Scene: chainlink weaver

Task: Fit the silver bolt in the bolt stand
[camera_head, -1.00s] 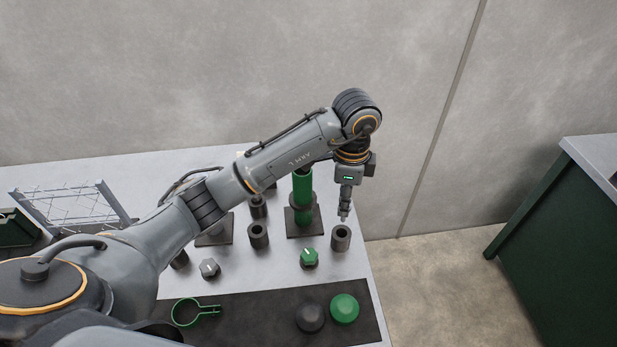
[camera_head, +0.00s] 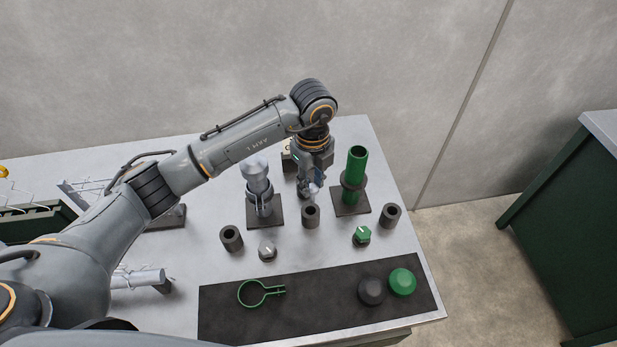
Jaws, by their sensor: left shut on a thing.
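My left gripper (camera_head: 308,189) points down in the middle of the table, between the silver post and the green post. It is shut on the silver bolt (camera_head: 316,188), of which only a small bright part shows at the fingertips. A dark hollow cylinder (camera_head: 310,217) stands just in front of the gripper. Similar cylinders stand to the left (camera_head: 231,239) and right (camera_head: 391,217). I cannot tell which of these is the bolt stand, or whether the bolt touches anything below. My right gripper is not in view.
A silver post (camera_head: 257,178) and a green post (camera_head: 355,165) stand on dark square bases close beside the gripper. A silver hex piece (camera_head: 267,251) and a green one (camera_head: 362,236) stand nearer. A dark mat (camera_head: 310,305) holds a green ring clamp (camera_head: 254,292) and two domes.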

